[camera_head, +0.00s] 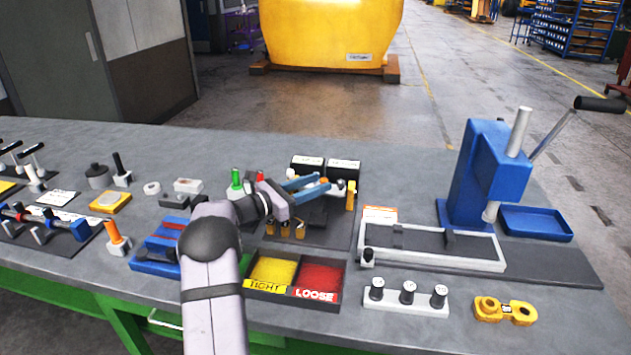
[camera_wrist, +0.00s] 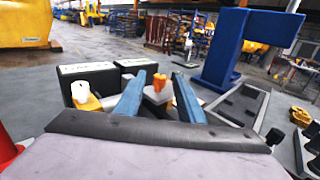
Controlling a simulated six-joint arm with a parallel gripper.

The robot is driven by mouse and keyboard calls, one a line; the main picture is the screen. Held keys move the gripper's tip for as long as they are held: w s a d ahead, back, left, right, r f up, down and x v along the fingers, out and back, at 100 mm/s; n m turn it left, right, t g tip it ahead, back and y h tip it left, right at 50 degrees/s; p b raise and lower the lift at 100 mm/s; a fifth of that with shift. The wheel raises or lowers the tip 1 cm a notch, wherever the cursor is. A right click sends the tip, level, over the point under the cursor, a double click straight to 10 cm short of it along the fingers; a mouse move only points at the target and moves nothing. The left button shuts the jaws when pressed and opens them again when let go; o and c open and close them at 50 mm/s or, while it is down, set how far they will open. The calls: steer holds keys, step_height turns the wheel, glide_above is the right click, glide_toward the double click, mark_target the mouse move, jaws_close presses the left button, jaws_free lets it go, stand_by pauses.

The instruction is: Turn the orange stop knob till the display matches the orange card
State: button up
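My gripper (camera_head: 316,182) is open, its two blue fingers pointing toward a small fixture on the bench. The orange knob (camera_head: 324,181) shows at the fingertips; in the wrist view an orange knob (camera_wrist: 158,82) appears between the fingers, with gaps on both sides. I cannot tell whether either finger touches it. Two dark boxes with white label-like faces, the left (camera_head: 307,163) and the right (camera_head: 343,167), stand behind it; their writing is too small to read. A card with orange (camera_head: 380,213) lies at the long tray's left end; I cannot make out its marking.
A yellow post (camera_head: 351,195) stands close right of the fingers. The TIGHT and LOOSE bin (camera_head: 294,291) is in front of the fixture. A blue press (camera_head: 487,175) and a long pale-rimmed tray (camera_head: 430,262) are to the right. Several tools crowd the left.

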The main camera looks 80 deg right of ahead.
steer(key=shift+s+d, duration=0.15)
jaws_close()
